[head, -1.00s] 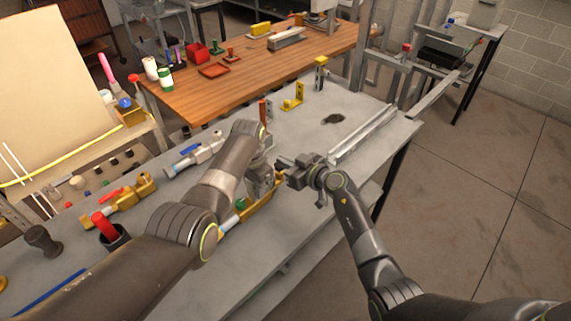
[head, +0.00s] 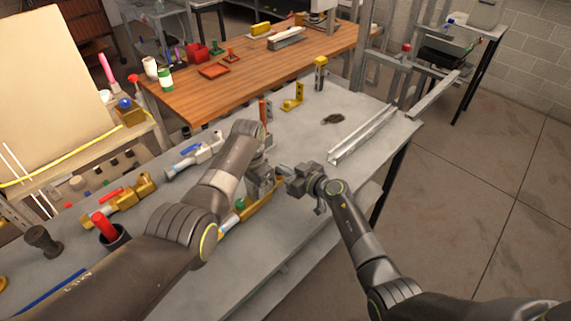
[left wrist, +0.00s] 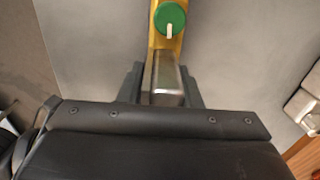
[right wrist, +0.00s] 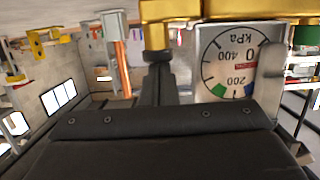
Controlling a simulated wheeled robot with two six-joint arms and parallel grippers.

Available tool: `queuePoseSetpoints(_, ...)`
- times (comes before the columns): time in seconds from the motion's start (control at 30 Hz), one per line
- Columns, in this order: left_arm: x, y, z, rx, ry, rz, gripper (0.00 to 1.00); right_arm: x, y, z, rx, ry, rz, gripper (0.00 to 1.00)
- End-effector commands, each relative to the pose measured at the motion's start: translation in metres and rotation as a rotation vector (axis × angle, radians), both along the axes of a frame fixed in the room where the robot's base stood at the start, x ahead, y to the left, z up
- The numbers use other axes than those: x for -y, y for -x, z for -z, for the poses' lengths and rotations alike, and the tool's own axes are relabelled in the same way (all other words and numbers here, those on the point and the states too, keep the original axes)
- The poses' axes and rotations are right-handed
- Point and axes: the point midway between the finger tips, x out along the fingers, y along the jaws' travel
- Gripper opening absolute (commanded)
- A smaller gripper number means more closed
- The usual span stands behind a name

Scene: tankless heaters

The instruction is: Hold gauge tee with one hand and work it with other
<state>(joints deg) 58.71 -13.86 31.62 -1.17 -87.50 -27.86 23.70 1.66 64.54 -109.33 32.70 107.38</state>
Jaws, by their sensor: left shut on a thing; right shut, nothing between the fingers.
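The gauge tee has a long brass body (head: 264,202), partly hidden by my left arm in the head view. Its green knob (left wrist: 170,19) shows in the left wrist view. My left gripper (left wrist: 162,82) is shut on the tee's silvery block, low over the grey bench's front edge. In the right wrist view the white gauge face (right wrist: 232,62), marked kPa, appears upside down beside brass parts (right wrist: 190,10). My right gripper (right wrist: 160,75) is shut and empty, its tips close to a short brass stem (right wrist: 157,38); whether they touch it is unclear.
The grey bench (head: 300,145) holds a brass valve with a red handle (head: 120,198), a blue-handled valve (head: 195,155), a yellow bracket (head: 293,98) and a metal channel (head: 362,135). A wooden table (head: 225,85) stands behind. Open floor lies right.

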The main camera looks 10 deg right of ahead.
Motion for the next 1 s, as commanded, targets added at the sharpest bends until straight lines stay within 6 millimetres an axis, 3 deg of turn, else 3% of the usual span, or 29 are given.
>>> queuePoseSetpoints(0.33, 0.001, 0.0, -0.001, 0.0, 0.001, 0.002, 0.0, 0.001, 0.002, -0.001, -0.007, 0.002, -0.001, 0.0)
queuePoseSetpoints(0.6, 0.001, 0.0, -0.001, 0.0, 0.001, 0.002, 0.0, 0.002, 0.001, -0.042, 0.0, 0.002, 0.0, 0.0)
queuePoseSetpoints(1.0, 0.001, 0.0, -0.001, 0.0, 0.001, 0.002, 0.0, 0.04, 0.054, -0.055, 0.0, 0.003, 0.001, 0.0)
